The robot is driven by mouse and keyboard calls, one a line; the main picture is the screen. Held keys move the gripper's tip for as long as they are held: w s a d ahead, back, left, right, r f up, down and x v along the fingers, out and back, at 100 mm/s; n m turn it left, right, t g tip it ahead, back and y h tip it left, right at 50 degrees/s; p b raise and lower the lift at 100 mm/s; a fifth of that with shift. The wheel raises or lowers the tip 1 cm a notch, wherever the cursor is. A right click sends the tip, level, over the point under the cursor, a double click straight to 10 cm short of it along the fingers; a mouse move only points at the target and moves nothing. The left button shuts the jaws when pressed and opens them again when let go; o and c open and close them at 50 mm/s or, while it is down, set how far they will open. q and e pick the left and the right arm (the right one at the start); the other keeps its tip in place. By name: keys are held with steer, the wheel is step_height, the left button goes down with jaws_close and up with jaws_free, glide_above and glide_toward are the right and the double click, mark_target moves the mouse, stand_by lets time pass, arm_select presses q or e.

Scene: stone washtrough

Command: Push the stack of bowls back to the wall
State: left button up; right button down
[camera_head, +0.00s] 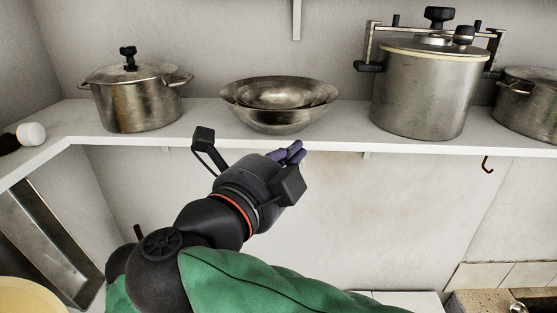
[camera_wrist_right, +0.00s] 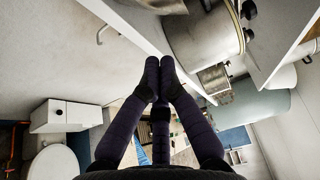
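The stack of bowls (camera_head: 279,121) sits on the white shelf (camera_head: 200,130) in the head view. It is a smaller metal bowl nested in a wider one, upright, near the shelf's front edge with bare shelf behind it. My right gripper (camera_head: 290,152) is in front of and just below the shelf edge, under the bowls in the picture and apart from them. In the right wrist view its dark padded fingers (camera_wrist_right: 159,76) come together at the tips with nothing between them. My left gripper is not in view.
A lidded pot (camera_head: 135,105) stands left of the bowls. A large pressure cooker (camera_head: 425,95) stands close on the right, with another pot (camera_head: 527,105) beyond it. The wall (camera_head: 230,45) is behind.

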mark_target(277, 128)
steer(key=w, duration=0.2)
steer(key=w+p, duration=0.1)
steer(key=w, duration=0.3)
steer(key=shift+w+d, duration=0.1)
steer(key=shift+d, duration=0.15)
steer(key=shift+w+a, duration=0.15)
steer(key=shift+w, duration=0.3)
steer(key=w, duration=0.1)
steer(key=w+a+p, duration=0.1)
steer(key=w, duration=0.1)
steer(key=w+a+p, duration=0.1)
steer(key=w, duration=0.1)
steer(key=shift+w, duration=0.2)
steer(key=shift+s, duration=0.1)
steer(key=shift+d, duration=0.1)
steer(key=shift+f, duration=0.1)
